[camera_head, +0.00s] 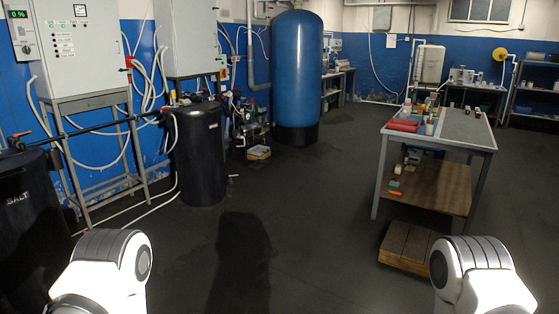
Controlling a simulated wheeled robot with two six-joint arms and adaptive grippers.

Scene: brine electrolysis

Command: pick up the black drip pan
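I cannot make out a black drip pan anywhere in the head view. Dark items on the dark floor are hard to tell apart. Rounded white and dark links of my two arms show at the bottom left and bottom right edges. Neither gripper is in the picture, so I cannot see their fingers or anything held in them.
A workbench (468,131) with a lower wooden shelf stands at right, a wooden pallet (408,246) before it. A black salt tank (28,225), black barrel (198,155) and blue tank (297,70) stand at left and back. The middle floor (300,215) is open.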

